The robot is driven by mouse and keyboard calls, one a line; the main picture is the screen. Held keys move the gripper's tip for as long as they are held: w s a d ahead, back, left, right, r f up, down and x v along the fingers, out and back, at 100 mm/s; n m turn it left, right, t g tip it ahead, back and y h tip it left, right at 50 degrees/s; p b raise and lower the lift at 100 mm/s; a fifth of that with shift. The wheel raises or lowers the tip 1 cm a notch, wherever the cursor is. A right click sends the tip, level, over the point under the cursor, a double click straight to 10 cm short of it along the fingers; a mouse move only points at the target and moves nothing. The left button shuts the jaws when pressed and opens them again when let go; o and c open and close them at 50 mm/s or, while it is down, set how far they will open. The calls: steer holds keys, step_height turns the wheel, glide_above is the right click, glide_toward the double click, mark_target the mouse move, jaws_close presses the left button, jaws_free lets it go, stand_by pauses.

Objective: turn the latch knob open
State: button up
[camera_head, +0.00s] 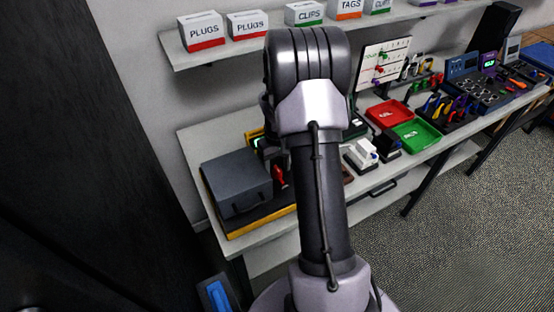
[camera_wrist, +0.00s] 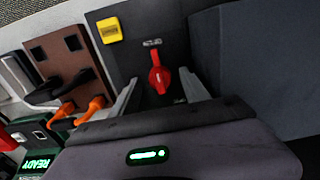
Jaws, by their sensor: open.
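The red latch knob (camera_wrist: 157,78) shows in the wrist view on a dark panel (camera_wrist: 140,28), below a small, unreadable label. Its narrow end points up in that picture. My gripper (camera_wrist: 159,77) is open, with one grey finger on each side of the knob and a visible gap on both sides. I cannot tell how far the fingertips are from the panel. In the head view the red knob (camera_head: 279,176) is small, beside a dark grey box (camera_head: 236,183) with a front handle.
A yellow block (camera_wrist: 109,30) sits on the panel left of the knob. Orange plugs (camera_wrist: 97,103) and a brown socket board (camera_wrist: 66,55) are farther left. Red (camera_head: 389,105) and green (camera_head: 416,148) trays are along the bench. A shelf (camera_head: 181,62) with labelled boxes hangs above.

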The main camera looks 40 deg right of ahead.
mark_target(277, 168)
step_height(277, 168, up, 17)
steer(key=p, duration=0.4)
